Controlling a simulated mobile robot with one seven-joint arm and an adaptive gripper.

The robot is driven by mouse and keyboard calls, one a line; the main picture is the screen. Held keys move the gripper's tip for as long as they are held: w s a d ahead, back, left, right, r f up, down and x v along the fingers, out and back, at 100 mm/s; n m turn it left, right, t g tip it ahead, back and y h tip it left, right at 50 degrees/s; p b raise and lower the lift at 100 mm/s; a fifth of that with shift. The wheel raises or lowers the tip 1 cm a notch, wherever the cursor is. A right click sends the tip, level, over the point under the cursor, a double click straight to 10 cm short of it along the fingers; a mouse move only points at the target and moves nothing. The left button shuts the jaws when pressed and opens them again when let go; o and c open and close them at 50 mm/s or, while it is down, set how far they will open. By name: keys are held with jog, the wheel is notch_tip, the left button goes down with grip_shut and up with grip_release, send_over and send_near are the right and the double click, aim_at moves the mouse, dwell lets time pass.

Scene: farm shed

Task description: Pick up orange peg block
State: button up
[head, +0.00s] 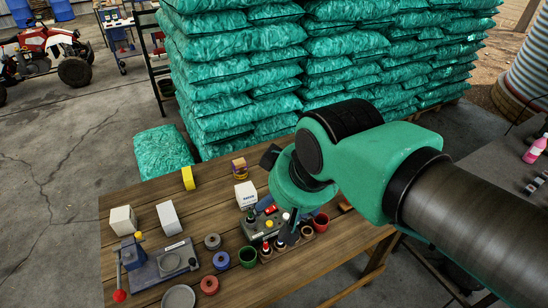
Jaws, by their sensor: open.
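My gripper (287,222) hangs over the right part of the wooden table (150,200), pointing down, partly hidden by my own green wrist. Its fingers are dark and small here. Just below it stands a low brown-orange block (287,251) with dark upright pegs, partly covered by the gripper; I cannot tell whether they touch. No held thing is visible. A small orange-brown and purple block (239,168) stands farther back on the table, apart from the gripper. I cannot tell for certain which is the orange peg block.
Stacked teal sacks (235,75) rise behind. The table's left back is fairly clear.

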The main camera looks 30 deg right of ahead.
jog(key=w+d+r+n+g+p, duration=0.1)
jog(key=w+d+r+n, duration=0.15)
jog(key=w, duration=0.55)
jog(key=w+d+r+n+g+p, duration=0.1)
jog(key=w+r+n+p, duration=0.15)
jog(key=w, duration=0.55)
jog(key=w+d+f+n+g+p, duration=0.15)
jog(key=w+d, duration=0.25)
jog(key=w, duration=0.4)
jog(key=w+d+f+n+t, duration=0.1)
jog(key=w+d+f+n, duration=0.15)
jog(key=w, duration=0.55)
jog(key=w+d+f+n+g+p, duration=0.1)
jog(key=w+d+f+n+p, duration=0.1)
jog(key=w+d+f+n, duration=0.3)
jog(key=w+d+f+n+g+p, duration=0.2)
jog(key=w+d+f+n, duration=0.3)
jog(key=w+d+f, duration=0.7)
jog(key=w+f+p, duration=0.1)
jog(key=w+f, duration=0.3)
jog(key=f, duration=0.4)
jog(key=shift+d, duration=0.15)
jog(key=shift+f, duration=0.2)
jog(key=shift+f+p, duration=0.3)
jog(key=shift+f, duration=3.9)
jog(key=shift+f, duration=0.15)
jog(key=shift+d+f, duration=0.1)
jog(key=shift+f, duration=2.35)
